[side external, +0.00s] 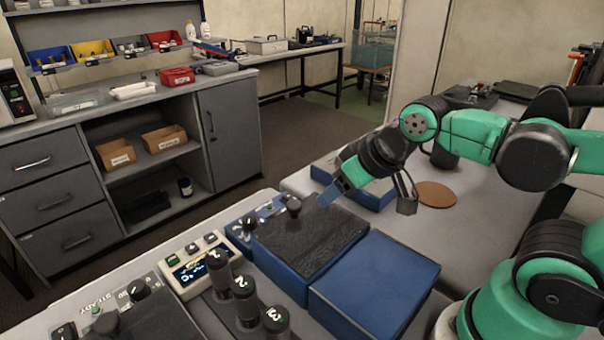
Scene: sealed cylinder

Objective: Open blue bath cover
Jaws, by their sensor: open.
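The blue bath (290,272) stands on the light bench near the middle of the side external view. A dark, textured cover (318,236) lies flat on top of it, with a black knob (293,206) standing up near its back left part. My gripper (368,203) is open above and to the right of the cover, its two fingers spread wide. The left finger appears close to the knob in the picture, but I cannot tell the gap in depth.
A plain blue box (380,275) stands right beside the bath. Black cylinders numbered 1, 2 and 3 (245,300) stand in front, near a display unit (200,268). A cork disc (436,194) lies behind on clear bench. Another blue box (372,192) is partly hidden behind my gripper.

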